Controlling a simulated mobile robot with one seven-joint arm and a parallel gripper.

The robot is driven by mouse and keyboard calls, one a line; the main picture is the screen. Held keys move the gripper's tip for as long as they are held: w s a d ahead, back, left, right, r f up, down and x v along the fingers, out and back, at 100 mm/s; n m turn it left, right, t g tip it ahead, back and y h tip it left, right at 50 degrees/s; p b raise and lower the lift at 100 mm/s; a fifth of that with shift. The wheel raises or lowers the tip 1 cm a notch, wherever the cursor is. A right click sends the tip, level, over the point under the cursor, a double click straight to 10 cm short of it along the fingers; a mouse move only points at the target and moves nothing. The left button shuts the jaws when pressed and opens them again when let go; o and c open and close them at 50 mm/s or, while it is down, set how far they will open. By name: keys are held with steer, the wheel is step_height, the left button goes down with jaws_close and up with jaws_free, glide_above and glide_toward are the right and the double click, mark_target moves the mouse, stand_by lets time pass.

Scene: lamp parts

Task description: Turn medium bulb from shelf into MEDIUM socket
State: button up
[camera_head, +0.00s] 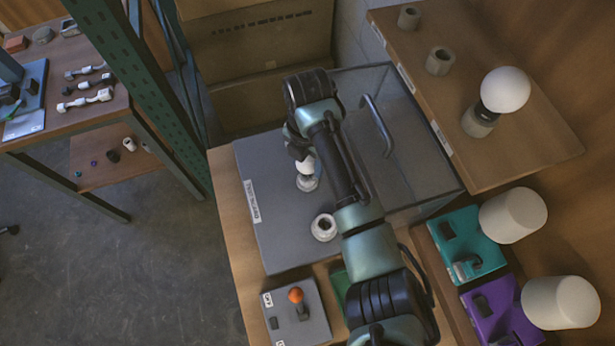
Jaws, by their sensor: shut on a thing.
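My gripper (301,152) points down over the grey test board (272,247) and is shut on a small white bulb (305,167). The bulb is upright, right at the mouth of a white ring-shaped socket (307,184). Whether its base is inside the socket or just above it cannot be told from here. A second white socket (324,228) on the board is empty, nearer to me. The socket labels are too small to read. The shelf (540,145) at the upper right carries a large white globe bulb (505,90) in a holder and two empty holders (440,61).
A clear cover with a handle (377,126) stands right of the sockets, close to my arm. A grey switch box with an orange knob (296,295) is at the front. Teal (466,246) and purple (502,312) lamp bases stand at the lower right. Cardboard boxes (260,45) stand behind.

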steer(key=shift+f, duration=0.4)
stand_by(0.9)
steer(key=o, duration=0.6)
steer(key=c, duration=0.6)
steer(key=shift+s+f, duration=0.1)
steer(key=shift+f, duration=0.05)
steer(key=m+p, duration=0.2)
steer(key=m, duration=0.2)
steer(key=shift+s+a, duration=0.1)
steer(key=shift+f+m+p, duration=0.15)
steer(key=shift+m+p, duration=0.25)
steer(key=shift+m, duration=1.1)
